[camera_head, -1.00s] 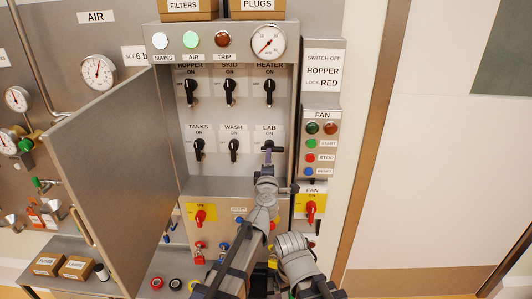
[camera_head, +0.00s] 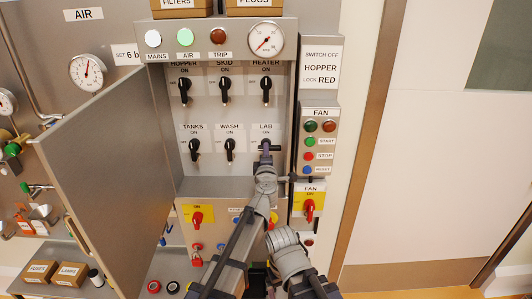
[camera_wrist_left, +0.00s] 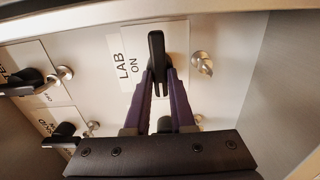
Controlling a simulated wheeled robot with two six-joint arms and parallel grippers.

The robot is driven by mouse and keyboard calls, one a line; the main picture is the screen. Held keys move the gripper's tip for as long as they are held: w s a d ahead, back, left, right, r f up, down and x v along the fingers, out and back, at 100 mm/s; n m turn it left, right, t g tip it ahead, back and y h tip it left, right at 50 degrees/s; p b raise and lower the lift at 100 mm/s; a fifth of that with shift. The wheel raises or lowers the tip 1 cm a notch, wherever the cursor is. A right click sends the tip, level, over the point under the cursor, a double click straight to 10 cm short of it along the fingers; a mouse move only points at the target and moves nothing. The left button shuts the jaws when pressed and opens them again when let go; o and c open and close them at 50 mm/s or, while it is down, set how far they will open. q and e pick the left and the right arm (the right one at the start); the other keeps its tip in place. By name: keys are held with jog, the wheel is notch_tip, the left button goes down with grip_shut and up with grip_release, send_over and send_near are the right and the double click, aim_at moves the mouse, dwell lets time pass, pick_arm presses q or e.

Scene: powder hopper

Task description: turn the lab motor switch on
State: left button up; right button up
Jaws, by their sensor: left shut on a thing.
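The LAB switch (camera_head: 278,148) is at the lower right of the switch panel. My left gripper (camera_head: 265,152) reaches up to it, and its purple fingers are closed on the sides of the black handle. In the left wrist view the switch handle (camera_wrist_left: 156,48) stands between the gripper fingertips (camera_wrist_left: 157,80). The handle lies sideways on the panel, crosswise to the neighbouring handles. The LAB ON label (camera_wrist_left: 128,68) is beside it. The fingers hide part of the handle in the head view. I cannot see my right gripper.
The WASH switch (camera_head: 230,149) and HEATER switch (camera_head: 266,90) are close by. The open cabinet door (camera_head: 105,180) stands to the left. The fan box (camera_head: 318,150) is just right of the cabinet. A shelf below holds small boxes (camera_head: 40,268).

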pick_arm(q)
grip_shut()
jog(key=shift+m, duration=0.3)
jog(key=shift+s+m, duration=0.1)
jog(key=shift+m, duration=8.5)
jog(key=o, duration=0.7)
grip_release()
